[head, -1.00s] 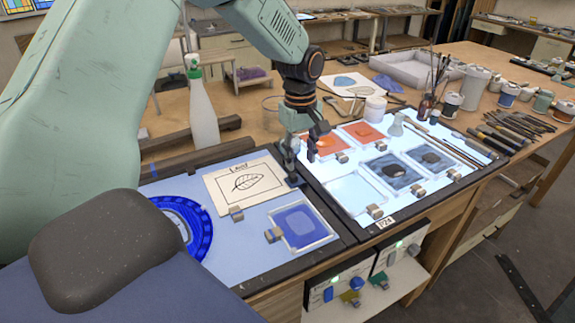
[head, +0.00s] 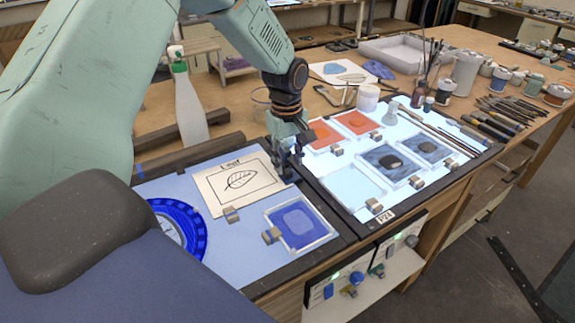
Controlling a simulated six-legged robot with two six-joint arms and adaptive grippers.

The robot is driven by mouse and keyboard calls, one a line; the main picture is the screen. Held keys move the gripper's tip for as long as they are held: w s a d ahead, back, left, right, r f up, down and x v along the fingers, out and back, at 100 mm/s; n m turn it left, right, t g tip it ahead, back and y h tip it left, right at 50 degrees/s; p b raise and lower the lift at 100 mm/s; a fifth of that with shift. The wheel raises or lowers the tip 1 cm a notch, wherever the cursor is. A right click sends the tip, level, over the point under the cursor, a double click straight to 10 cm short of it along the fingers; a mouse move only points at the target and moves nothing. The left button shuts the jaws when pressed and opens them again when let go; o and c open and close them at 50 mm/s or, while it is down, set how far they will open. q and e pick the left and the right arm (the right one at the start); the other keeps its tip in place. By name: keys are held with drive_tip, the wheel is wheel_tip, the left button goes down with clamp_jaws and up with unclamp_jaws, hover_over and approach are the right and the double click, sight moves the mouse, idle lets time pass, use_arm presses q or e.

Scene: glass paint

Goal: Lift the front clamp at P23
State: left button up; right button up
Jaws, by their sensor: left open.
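My left gripper (head: 287,158) is open and empty. It hangs over the right edge of the leaf drawing (head: 213,197), near the gap between the two light panels, and its fingertips are small and dark here. Two small brown-grey clamps lie on the left panel (head: 200,257): one (head: 231,214) just below the drawing and one (head: 271,236) at the left edge of the blue glass tile (head: 300,224). Another clamp (head: 374,205) is at the front of the right panel, near a label (head: 386,217) that seems to read P24. I see no readable P23 label. My right gripper is not in view.
The right panel (head: 345,213) holds red tiles (head: 357,122), dark-patterned tiles (head: 387,164) and several clamps. A spray bottle (head: 190,105) stands behind the left panel. Jars, brushes and tools fill the back right. Control boxes (head: 340,287) hang under the front edge.

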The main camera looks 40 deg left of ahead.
sight(289, 174)
use_arm(q)
drive_tip(key=shift+a+f, duration=0.15)
drive_tip(key=shift+f, duration=1.25)
drive_tip(key=shift+r, duration=0.1)
drive_tip(key=shift+c, duration=0.5)
drive_tip(key=c, duration=0.4)
clamp_jaws()
